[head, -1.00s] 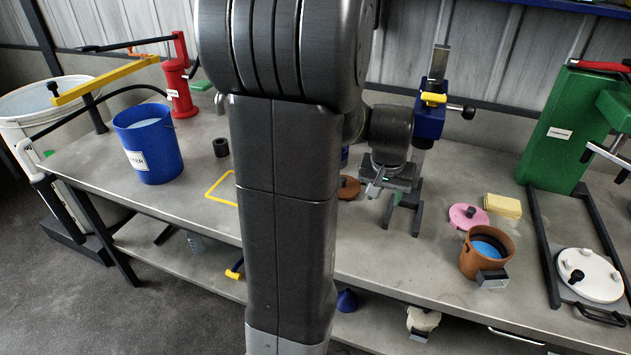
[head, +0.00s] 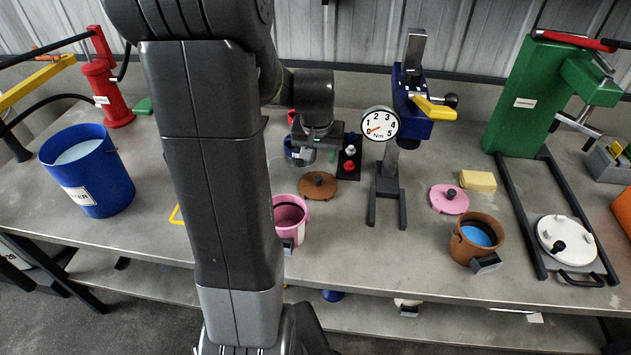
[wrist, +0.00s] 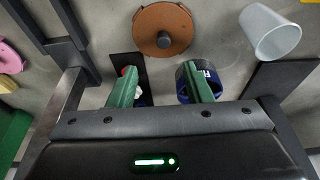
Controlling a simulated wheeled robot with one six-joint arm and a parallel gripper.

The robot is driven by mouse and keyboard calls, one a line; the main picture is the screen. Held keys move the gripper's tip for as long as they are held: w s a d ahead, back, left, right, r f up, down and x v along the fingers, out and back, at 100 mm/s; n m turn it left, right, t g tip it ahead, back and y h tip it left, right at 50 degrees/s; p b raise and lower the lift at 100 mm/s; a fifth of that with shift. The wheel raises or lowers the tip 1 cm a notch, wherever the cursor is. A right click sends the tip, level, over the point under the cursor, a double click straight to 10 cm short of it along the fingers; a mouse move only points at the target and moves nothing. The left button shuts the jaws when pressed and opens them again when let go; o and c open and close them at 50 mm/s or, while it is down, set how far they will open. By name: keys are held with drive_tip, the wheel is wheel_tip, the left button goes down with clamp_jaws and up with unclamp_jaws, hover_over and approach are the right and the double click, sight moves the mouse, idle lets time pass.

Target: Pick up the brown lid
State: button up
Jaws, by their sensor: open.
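The brown lid (head: 318,185) is a flat round disc with a dark knob, lying on the bench left of the blue stand. In the wrist view the brown lid (wrist: 150,22) is at top centre, beyond my fingertips, with its knob towards them. My gripper (wrist: 160,84) has two green fingers spread apart with nothing between them. In the head view my gripper (head: 318,136) hangs above and behind the lid; its fingertips are hard to make out there. The lid is untouched.
The blue stand (head: 410,100) with a dial is to the right. A dark rack (head: 350,158) and a blue-banded cup (wrist: 188,85) are near my fingers. A clear cup (wrist: 270,32) lies beside the lid. A pink pot (head: 291,214) is in front; a brown pot (head: 462,246) is further right.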

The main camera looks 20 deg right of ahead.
hover_over(318, 178)
drive_tip(key=s, duration=0.2)
drive_tip(key=f, duration=0.5)
drive_tip(key=shift+w+a, duration=0.2)
drive_tip(key=shift+w, duration=0.05)
drive_tip(key=shift+a+x, duration=0.2)
drive_tip(key=shift+x, duration=2.5)
drive_tip(key=shift+c, duration=0.3)
clamp_jaws()
